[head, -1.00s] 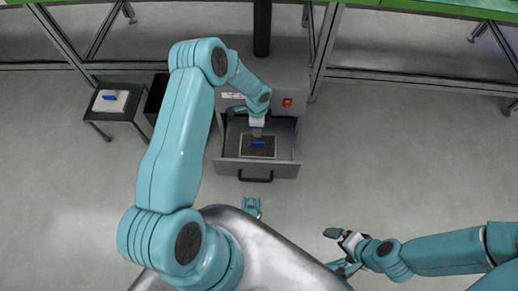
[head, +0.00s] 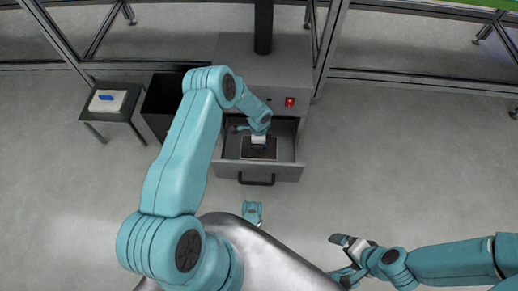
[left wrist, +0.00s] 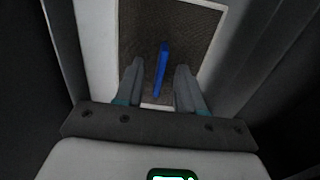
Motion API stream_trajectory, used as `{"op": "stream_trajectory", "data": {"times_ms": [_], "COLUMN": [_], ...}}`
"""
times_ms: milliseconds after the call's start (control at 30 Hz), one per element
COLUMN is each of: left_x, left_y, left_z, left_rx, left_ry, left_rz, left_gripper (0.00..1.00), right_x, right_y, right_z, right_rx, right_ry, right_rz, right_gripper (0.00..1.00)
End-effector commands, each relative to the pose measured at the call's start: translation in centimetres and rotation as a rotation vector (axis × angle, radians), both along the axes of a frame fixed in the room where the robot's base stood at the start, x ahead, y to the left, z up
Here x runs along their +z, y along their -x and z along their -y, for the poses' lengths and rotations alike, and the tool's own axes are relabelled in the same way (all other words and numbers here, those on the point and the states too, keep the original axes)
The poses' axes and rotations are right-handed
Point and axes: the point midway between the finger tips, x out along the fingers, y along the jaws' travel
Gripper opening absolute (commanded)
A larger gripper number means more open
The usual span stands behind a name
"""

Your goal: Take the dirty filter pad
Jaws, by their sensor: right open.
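The dirty filter pad (head: 246,153) lies in the open drawer (head: 287,172). In the left wrist view the pad (left wrist: 195,35) has a dark brown mesh, a pale frame and an upright blue tab (left wrist: 163,60). My left gripper (head: 258,146) reaches down into the drawer over the pad and hides the tab in the head view. In the left wrist view its fingers (left wrist: 158,82) are open, one on each side of the tab, with gaps on both sides. My right gripper (head: 341,258) is open and empty over the floor at the lower right.
The drawer belongs to a grey cabinet (head: 230,62) with a red switch (head: 290,102). A black bin (head: 165,105) stands left of it. Further left, a white pad (head: 107,102) with a blue tab lies on a small table (head: 87,112). The floor at right is clear.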

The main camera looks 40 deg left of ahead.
Motion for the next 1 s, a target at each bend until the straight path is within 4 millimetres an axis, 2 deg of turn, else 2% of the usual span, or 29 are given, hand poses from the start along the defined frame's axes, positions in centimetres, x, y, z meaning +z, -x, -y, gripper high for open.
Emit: {"op": "stream_trajectory", "data": {"times_ms": [33,100,133,433,533,800,1000], "left_x": [0.0,0.0,0.0,0.1,0.9,6.8,9.9], "left_y": [0.0,0.0,0.0,0.0,0.0,0.0,-0.2], "left_z": [0.0,0.0,0.0,0.0,0.0,0.0,0.0], "left_rx": [0.000,0.000,0.000,0.000,0.000,-0.001,0.008], "left_ry": [0.001,0.001,0.001,0.001,0.000,-0.001,-0.001], "left_rz": [-0.001,-0.001,-0.001,-0.001,0.000,0.001,0.001], "left_gripper": [0.29,0.06,0.00,0.00,0.00,0.00,0.00], "right_x": [0.0,0.0,0.0,0.1,0.5,2.8,3.6], "right_y": [0.0,0.0,0.0,0.0,0.1,0.5,0.8], "right_z": [0.0,0.0,0.0,0.0,-0.1,-0.5,-0.7], "right_rx": [0.000,0.000,0.000,0.001,0.003,0.020,0.030], "right_ry": [0.000,0.000,0.000,0.000,0.000,-0.004,-0.006], "right_rz": [0.000,0.000,0.000,0.000,-0.001,-0.009,-0.014], "right_gripper": [1.00,1.00,1.00,1.00,1.00,1.00,1.00]}}
